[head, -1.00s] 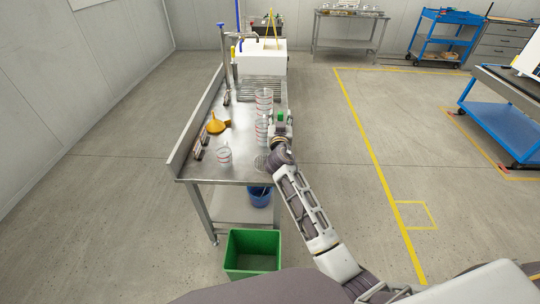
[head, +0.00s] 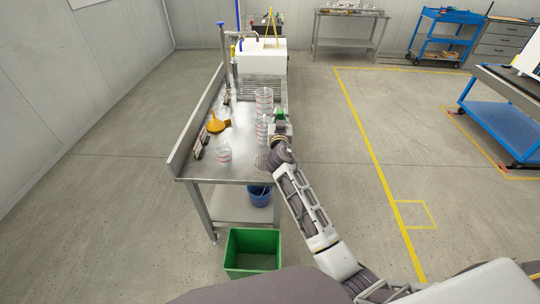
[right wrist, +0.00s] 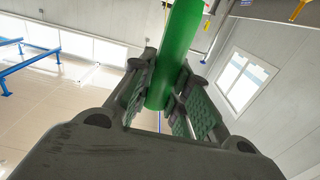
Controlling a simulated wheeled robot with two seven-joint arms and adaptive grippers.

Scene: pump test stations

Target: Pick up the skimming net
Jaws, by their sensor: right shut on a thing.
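My right gripper (head: 280,118) is over the right edge of the metal bench. In the right wrist view it (right wrist: 172,98) is shut on the green handle of the skimming net (right wrist: 179,45), which sits between its two ribbed pads. In the head view a bit of the green handle (head: 280,114) shows at the fingers. A round, mesh-like patch (head: 261,161), seemingly the net's head, shows near the bench's front right, beside my wrist; its link to the handle is hidden. My left gripper is not in view.
The metal bench (head: 240,168) carries clear beakers (head: 264,100) close left of my gripper, a smaller beaker (head: 224,154), an orange funnel (head: 216,123) and a white tank (head: 262,60). A green bin (head: 252,250) stands on the floor in front.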

